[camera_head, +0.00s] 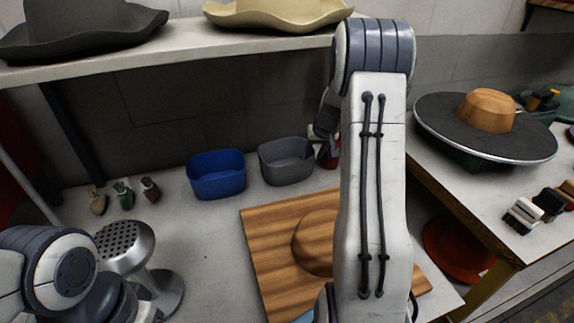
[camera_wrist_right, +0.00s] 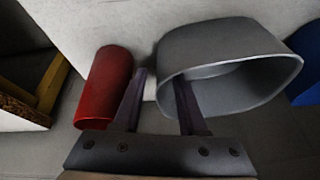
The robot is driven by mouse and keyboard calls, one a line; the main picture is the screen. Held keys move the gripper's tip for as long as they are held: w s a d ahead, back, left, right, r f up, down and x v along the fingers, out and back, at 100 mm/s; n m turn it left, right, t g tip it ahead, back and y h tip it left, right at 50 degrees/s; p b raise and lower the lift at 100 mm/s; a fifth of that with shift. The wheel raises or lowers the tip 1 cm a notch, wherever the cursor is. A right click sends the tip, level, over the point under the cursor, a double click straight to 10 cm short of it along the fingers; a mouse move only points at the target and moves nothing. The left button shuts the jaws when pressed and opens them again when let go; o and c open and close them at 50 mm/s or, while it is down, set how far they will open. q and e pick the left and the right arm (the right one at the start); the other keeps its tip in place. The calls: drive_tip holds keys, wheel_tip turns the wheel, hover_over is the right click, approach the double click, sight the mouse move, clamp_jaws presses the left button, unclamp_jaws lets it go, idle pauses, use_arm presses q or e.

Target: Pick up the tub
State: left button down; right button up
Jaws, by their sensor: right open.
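Two tubs stand on the bench in the head view, a blue tub (camera_head: 217,176) and a grey tub (camera_head: 287,162) to its right. My right gripper (camera_head: 324,140) is at the right side of the grey tub, partly hidden by my own arm. In the right wrist view the gripper (camera_wrist_right: 158,78) is open. The near side edge of the grey tub (camera_wrist_right: 235,95) shows between its two fingers, with one finger in front of the tub's opening. I cannot tell whether they touch. My left arm shows at the lower left, but its fingers are out of sight.
A red cylinder (camera_wrist_right: 105,88) stands close beside the gripper's other finger. A wooden board (camera_head: 270,240) with a brown hat form lies in front of the tubs. A perforated metal stand (camera_head: 125,245) is at the left. A shelf (camera_head: 180,50) with hats runs above.

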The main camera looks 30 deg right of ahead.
drive_tip(key=x, duration=0.4)
drive_tip(key=shift+w+f, duration=0.25)
drive_tip(key=shift+w, duration=0.2)
clamp_jaws()
idle(1.0)
